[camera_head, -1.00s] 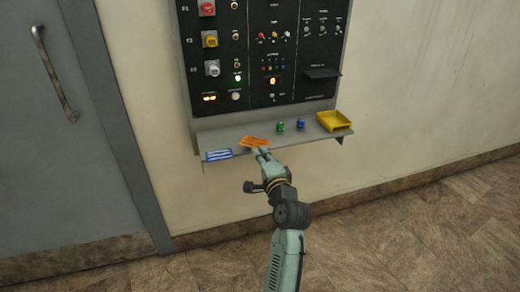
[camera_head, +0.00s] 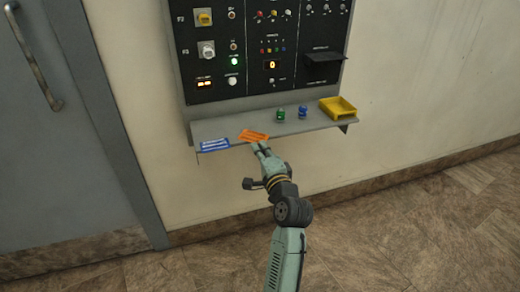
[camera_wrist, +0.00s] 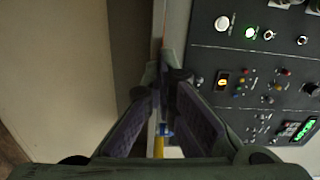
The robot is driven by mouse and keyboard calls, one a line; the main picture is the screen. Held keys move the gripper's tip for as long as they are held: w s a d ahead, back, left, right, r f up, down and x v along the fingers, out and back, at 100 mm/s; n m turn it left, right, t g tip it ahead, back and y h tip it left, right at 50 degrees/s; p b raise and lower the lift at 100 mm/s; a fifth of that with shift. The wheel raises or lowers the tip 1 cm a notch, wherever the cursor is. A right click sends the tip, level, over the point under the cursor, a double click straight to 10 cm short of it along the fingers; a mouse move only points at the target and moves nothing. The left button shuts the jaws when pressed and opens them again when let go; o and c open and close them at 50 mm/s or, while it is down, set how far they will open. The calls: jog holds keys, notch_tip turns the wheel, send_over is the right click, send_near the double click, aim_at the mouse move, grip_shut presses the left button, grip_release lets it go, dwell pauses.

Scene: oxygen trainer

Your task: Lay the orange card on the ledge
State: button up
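The orange card (camera_head: 254,135) is at the tips of my gripper (camera_head: 261,147), over the front part of the grey ledge (camera_head: 290,126) under the panel. My gripper is shut on the card's near edge. Whether the card touches the ledge or is just above it, I cannot tell. In the wrist view the two fingers of my gripper (camera_wrist: 164,78) come close together. The ledge shows edge-on there, and the card is at most a thin orange line.
A blue-and-white card (camera_head: 214,144) lies left on the ledge. A green knob-like piece (camera_head: 280,115) and a blue one (camera_head: 302,112) stand right of the orange card. A yellow tray (camera_head: 338,108) sits at the right end. The control panel (camera_head: 255,70) rises behind.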

jog(key=o, duration=0.6)
jog(key=shift+r, duration=0.15)
